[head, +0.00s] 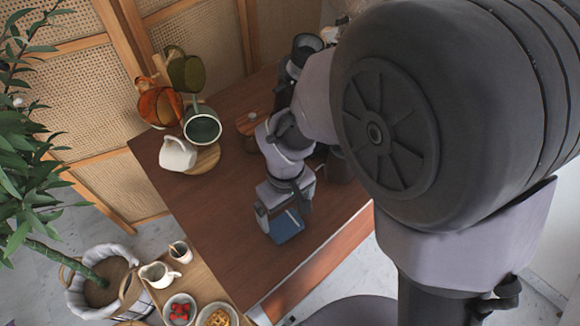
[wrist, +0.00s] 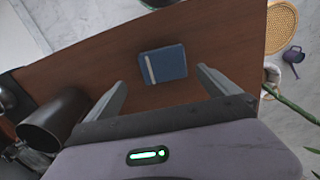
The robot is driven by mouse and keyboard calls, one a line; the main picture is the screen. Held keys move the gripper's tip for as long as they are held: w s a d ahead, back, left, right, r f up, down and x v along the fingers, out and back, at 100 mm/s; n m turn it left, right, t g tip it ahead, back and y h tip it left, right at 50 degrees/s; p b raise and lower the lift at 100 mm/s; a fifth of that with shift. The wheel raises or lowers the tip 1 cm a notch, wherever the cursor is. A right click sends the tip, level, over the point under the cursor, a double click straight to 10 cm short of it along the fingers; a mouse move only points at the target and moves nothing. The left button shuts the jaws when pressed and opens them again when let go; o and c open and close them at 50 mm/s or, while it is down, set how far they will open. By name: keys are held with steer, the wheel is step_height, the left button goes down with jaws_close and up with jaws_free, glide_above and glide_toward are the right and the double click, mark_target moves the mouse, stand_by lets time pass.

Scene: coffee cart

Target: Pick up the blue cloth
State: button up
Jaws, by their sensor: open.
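The blue cloth (wrist: 170,62) lies flat and folded on the brown wooden table, with a pale stripe near its left edge in the wrist view. In the head view the cloth (head: 287,226) shows just below my gripper (head: 280,222), partly hidden by it. In the wrist view my gripper (wrist: 163,90) is open and empty. Its two fingers stand apart, one to each side of the cloth's near edge, and the cloth lies beyond and between them. I cannot tell the exact height of the fingers above the table.
A dark metal cup (wrist: 55,120) stands left of my gripper in the wrist view. A lower tray (head: 195,275) holds a creamer and strawberries. Bare tabletop (head: 220,220) lies left of the cloth.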

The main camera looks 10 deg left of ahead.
mark_target(284, 224)
steer(key=f, duration=0.1)
steer(key=f+b, duration=0.1)
steer(key=f, duration=0.1)
steer(key=f+b, duration=0.1)
steer(key=f, duration=0.1)
steer(key=shift+s+a+f, duration=0.15)
steer(key=shift+s+a, duration=0.05)
steer(key=shift+s, duration=0.15)
steer(key=c, duration=1.4)
steer(key=shift+r, duration=0.2)
